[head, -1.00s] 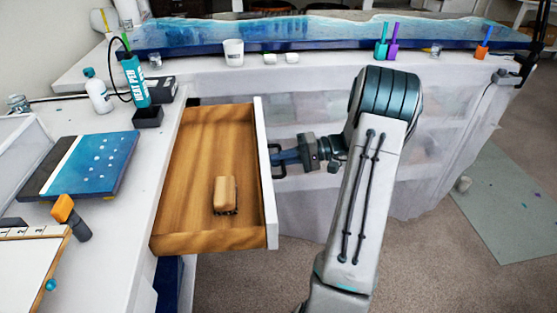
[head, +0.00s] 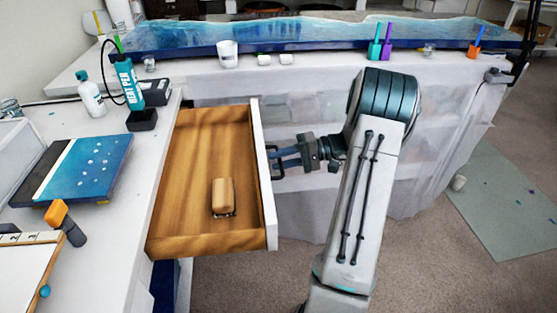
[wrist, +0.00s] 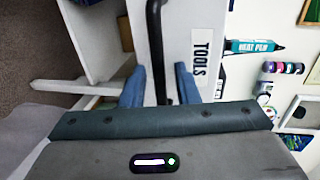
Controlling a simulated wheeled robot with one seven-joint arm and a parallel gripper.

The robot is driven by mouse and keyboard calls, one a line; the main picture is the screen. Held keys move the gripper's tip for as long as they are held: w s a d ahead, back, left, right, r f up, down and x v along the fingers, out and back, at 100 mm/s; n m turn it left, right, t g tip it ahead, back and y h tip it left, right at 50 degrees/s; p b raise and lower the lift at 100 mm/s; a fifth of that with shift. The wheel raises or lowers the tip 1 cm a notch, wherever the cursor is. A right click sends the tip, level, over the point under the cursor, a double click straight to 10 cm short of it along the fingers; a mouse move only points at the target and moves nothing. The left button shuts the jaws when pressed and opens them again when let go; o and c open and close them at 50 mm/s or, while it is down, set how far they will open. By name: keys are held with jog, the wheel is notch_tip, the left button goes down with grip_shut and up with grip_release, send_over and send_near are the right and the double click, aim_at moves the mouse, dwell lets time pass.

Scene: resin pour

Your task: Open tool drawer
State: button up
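The tool drawer (head: 205,135) is pulled well out from the white bench, and its wooden inside shows in the head view. Its white front (wrist: 190,30) carries a "TOOLS" label in the wrist view. The dark bar handle (wrist: 157,50) runs between the two blue fingers of my gripper (wrist: 160,88), with a gap on each side. In the head view my gripper (head: 284,157) is at the handle on the drawer's right side, its fingers spread apart. A small wooden block-like item (head: 223,194) lies in the drawer.
The white bench (head: 110,235) at left holds a blue panel (head: 85,168), a heat pen (head: 127,80) and an orange-tipped tool (head: 63,220). A long resin piece (head: 280,32) lies on the back table. Open carpet (head: 420,265) is at right.

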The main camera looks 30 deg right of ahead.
jog(key=v, duration=1.3)
jog(key=shift+d, duration=0.15)
jog(key=s+a+r+g+h+p, duration=0.1)
jog(key=a+r+g+h+p, duration=0.1)
jog(key=a, duration=0.4)
jog(key=s+a+r+g+h+p, duration=0.1)
jog(key=a+r+g+h+p, duration=0.1)
jog(key=a+r, duration=0.3)
jog(key=s+a+r+n+g+h+p, duration=0.1)
jog(key=a+r+g+h+p, duration=0.1)
jog(key=a, duration=0.7)
jog(key=shift+r+h+p, duration=0.3)
jog(key=shift+r+p, duration=0.1)
jog(key=shift+r, duration=0.5)
jog(key=s+a+r+n+t+h+p, duration=0.3)
jog(key=s+a+r+h+p, duration=0.4)
jog(key=s, duration=0.6)
jog(key=shift+a+r+h, duration=0.45)
jog(key=shift+a+h, duration=0.05)
jog(key=shift+a, duration=0.85)
jog(key=shift+w, duration=0.1)
